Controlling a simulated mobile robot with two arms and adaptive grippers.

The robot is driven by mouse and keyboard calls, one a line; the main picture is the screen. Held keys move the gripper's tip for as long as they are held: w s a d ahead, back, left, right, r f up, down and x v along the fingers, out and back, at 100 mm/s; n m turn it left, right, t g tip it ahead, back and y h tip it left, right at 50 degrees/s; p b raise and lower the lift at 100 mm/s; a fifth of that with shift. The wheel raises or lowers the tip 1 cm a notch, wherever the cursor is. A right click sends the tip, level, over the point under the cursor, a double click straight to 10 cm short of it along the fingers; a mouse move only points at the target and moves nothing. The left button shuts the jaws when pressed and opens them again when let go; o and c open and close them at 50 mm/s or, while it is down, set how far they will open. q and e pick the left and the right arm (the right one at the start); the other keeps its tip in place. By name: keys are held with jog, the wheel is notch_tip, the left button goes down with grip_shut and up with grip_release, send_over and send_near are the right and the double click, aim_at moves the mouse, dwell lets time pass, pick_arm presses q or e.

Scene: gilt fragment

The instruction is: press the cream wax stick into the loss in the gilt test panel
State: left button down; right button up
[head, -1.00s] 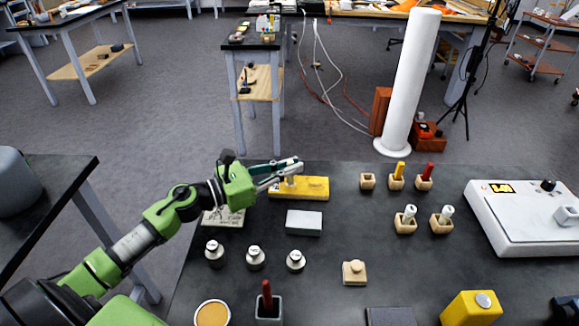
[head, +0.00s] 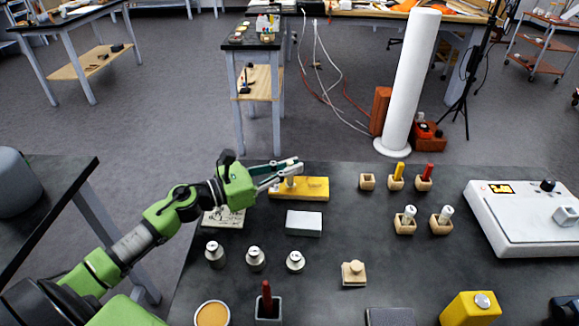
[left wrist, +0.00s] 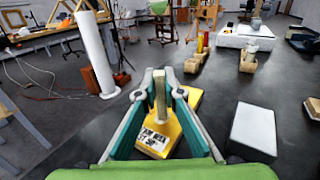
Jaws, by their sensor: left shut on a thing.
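The gilt test panel (head: 316,187) is a yellow block lying near the far edge of the dark table. It also shows in the left wrist view (left wrist: 188,130), with a white printed label on its near part. My left gripper (head: 286,176) is over the panel's left part, shut on the upright cream wax stick (left wrist: 160,93). The stick's lower end is at the panel's top; I cannot tell whether it touches or presses in. The loss is not visible, perhaps hidden by the stick and fingers. My right gripper is not in view.
A white-topped grey block (head: 304,223) lies just in front of the panel. An empty wooden holder (head: 367,182) stands to its right, beside holders with yellow (head: 398,171) and red (head: 427,171) sticks. Several metal weights (head: 255,259) stand nearer. A printed card (head: 223,218) lies below my left arm.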

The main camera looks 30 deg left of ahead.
pick_arm(q)
jog(key=shift+r+p, duration=0.5)
jog(key=shift+r, duration=0.35)
jog(key=shift+r+p, duration=1.15)
jog(key=shift+r, duration=0.45)
